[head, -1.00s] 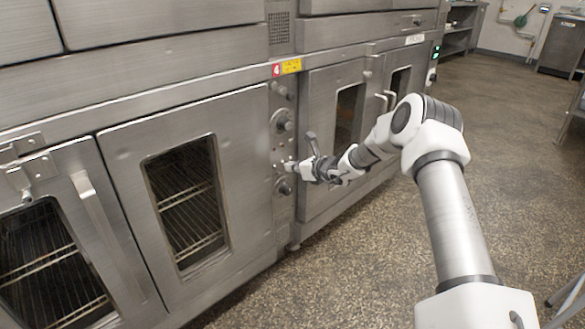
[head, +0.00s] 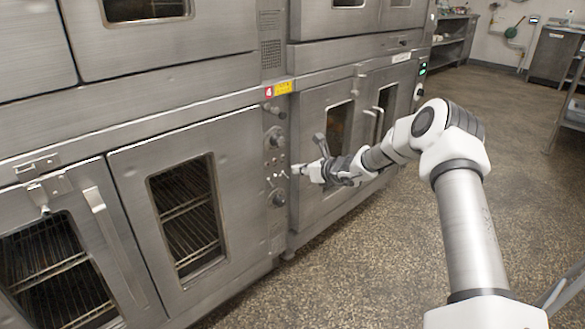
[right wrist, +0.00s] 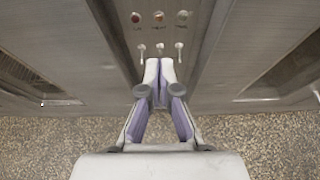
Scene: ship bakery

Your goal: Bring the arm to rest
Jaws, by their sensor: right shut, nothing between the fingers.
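My right arm reaches in from the lower right of the head view. Its gripper (head: 298,170) is near the oven's narrow control panel (head: 275,155), just right of the small switches. In the right wrist view the two fingers (right wrist: 160,66) are together at the tips, with nothing held. They point at the panel, just below a row of small toggle switches (right wrist: 160,48) and indicator lights (right wrist: 159,17). I cannot tell whether the tips touch the panel. My left gripper is not in view.
The oven's left doors (head: 125,215) are shut, with racks behind dark windows. More oven doors (head: 330,130) stand behind my arm, with protruding handles (head: 377,118). Speckled floor (head: 385,265) is open in front of the ovens. A metal rack (head: 572,115) stands at the right edge.

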